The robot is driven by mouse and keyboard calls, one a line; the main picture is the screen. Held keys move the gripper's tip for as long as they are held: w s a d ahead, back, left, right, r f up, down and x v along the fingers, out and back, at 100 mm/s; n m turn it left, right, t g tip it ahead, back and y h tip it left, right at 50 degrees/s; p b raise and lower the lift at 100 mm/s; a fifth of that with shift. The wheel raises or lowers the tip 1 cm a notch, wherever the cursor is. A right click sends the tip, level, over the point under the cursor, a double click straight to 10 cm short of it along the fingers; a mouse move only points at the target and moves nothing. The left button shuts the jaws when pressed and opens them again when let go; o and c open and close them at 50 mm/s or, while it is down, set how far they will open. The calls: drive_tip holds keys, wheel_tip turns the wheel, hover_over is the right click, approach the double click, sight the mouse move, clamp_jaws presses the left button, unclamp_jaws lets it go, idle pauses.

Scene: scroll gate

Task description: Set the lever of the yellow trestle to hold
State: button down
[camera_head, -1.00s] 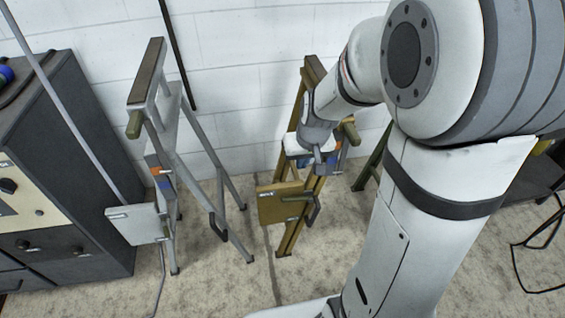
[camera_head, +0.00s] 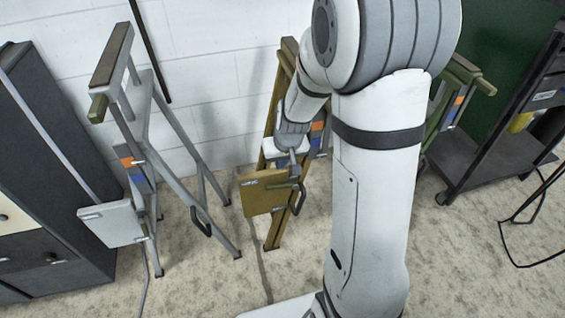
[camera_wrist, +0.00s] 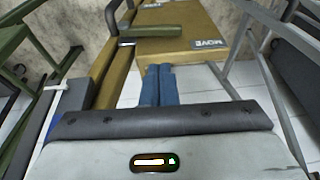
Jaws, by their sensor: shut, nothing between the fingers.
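The yellow trestle (camera_head: 284,88) stands against the white wall, partly hidden by my arm. It carries a yellow board (camera_head: 262,196), whose label reads MOVE in the wrist view (camera_wrist: 208,44). An olive cylindrical handle (camera_wrist: 150,31) on a grey bar sits at that board; it looks like the lever, but I cannot be sure. A blue and orange plate (camera_head: 318,128) shows beside my wrist. My gripper (camera_head: 293,168) is shut and empty near the board's upper right corner. In the wrist view its blue fingers (camera_wrist: 160,68) end close to the board and handle; contact cannot be told.
A grey trestle (camera_head: 150,100) with a pale board (camera_head: 112,223) stands to the left, beside a dark cabinet (camera_head: 45,140). A green trestle (camera_head: 445,105) and a dark cart (camera_head: 490,165) are to the right. Black cable lies on the right floor; the front floor is mostly clear.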

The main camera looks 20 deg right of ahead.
sight(275, 185)
drive_tip(key=b+x, duration=0.1)
drive_tip(key=x, duration=0.1)
drive_tip(key=b+x, duration=0.1)
drive_tip(key=x, duration=0.2)
drive_tip(key=s+b+x, duration=0.1)
drive_tip(key=x, duration=0.2)
drive_tip(key=shift+w+a+f, duration=0.15)
drive_tip(key=shift+f, duration=0.25)
drive_tip(key=shift+a+f+b, duration=0.15)
drive_tip(key=shift+f+b, duration=0.2)
drive_tip(key=shift+f, duration=0.15)
drive_tip(key=shift+f, duration=0.1)
